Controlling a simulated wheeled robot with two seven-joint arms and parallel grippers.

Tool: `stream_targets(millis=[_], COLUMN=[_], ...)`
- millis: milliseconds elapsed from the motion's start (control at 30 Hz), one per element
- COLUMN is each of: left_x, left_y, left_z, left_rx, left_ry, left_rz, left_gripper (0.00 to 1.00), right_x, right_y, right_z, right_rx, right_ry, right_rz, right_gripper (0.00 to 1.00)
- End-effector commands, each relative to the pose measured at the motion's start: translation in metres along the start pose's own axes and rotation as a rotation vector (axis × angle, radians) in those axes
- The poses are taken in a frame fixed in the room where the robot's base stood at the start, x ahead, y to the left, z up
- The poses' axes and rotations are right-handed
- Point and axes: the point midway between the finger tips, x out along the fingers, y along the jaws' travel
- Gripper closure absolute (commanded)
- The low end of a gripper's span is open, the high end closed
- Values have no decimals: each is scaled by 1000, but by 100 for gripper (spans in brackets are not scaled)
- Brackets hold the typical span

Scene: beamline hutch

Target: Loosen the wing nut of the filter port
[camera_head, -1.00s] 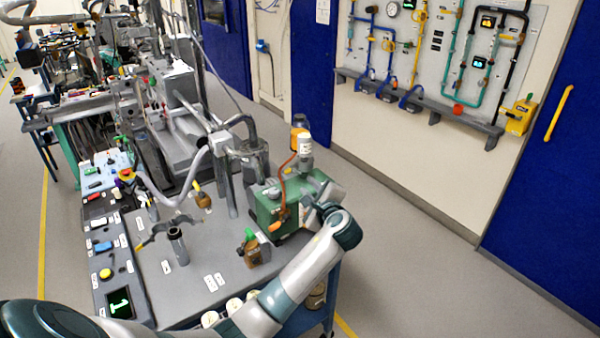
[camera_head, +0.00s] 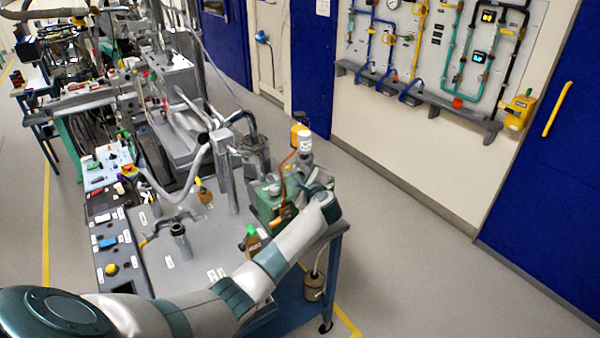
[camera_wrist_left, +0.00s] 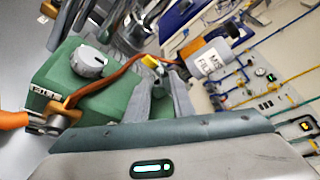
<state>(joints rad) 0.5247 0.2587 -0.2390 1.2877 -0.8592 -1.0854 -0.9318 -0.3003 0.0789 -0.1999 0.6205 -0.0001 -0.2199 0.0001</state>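The green pump-like unit (camera_head: 266,202) stands at the right end of the grey bench. In the left wrist view its green body (camera_wrist_left: 90,85) carries a grey round knob (camera_wrist_left: 88,62), a FILL label and an orange hose. A small yellow piece (camera_wrist_left: 150,61) shows just beyond my left gripper (camera_wrist_left: 165,80); I cannot tell whether it is the wing nut. The two grey fingers look apart, with nothing clearly between them. In the head view my left wrist covers part of the unit and hides the fingertips. My right gripper is not in view.
A brown bottle with a green cap (camera_head: 252,240) stands left of my forearm. Pipes and a grey post (camera_head: 226,175) stand further left.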

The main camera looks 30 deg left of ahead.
Motion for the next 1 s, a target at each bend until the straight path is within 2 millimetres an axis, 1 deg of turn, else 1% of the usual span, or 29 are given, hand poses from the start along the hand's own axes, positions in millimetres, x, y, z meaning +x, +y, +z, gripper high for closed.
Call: stream_targets(millis=[133, 167, 200, 233, 467, 667, 867, 1000], left_x=[0, 0, 0, 0, 0, 0, 1, 1], left_y=[0, 0, 0, 0, 0, 2, 5, 7], left_z=[0, 0, 0, 0, 0, -1, -2, -4], left_rx=[0, 0, 0, 0, -1, -20, -82, -151], left_ry=[0, 0, 0, 0, 0, 0, -2, -1], left_rz=[0, 0, 0, 0, 0, -8, -34, -63], left_gripper=[78, 85, 95, 100, 100, 100, 100, 100], right_x=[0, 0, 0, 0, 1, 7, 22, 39], right_y=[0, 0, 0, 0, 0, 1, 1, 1], right_z=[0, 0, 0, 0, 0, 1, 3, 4], right_rx=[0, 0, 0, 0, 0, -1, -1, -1], right_ry=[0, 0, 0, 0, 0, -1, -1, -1], right_rz=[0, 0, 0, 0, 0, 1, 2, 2], right_gripper=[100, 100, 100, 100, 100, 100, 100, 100])
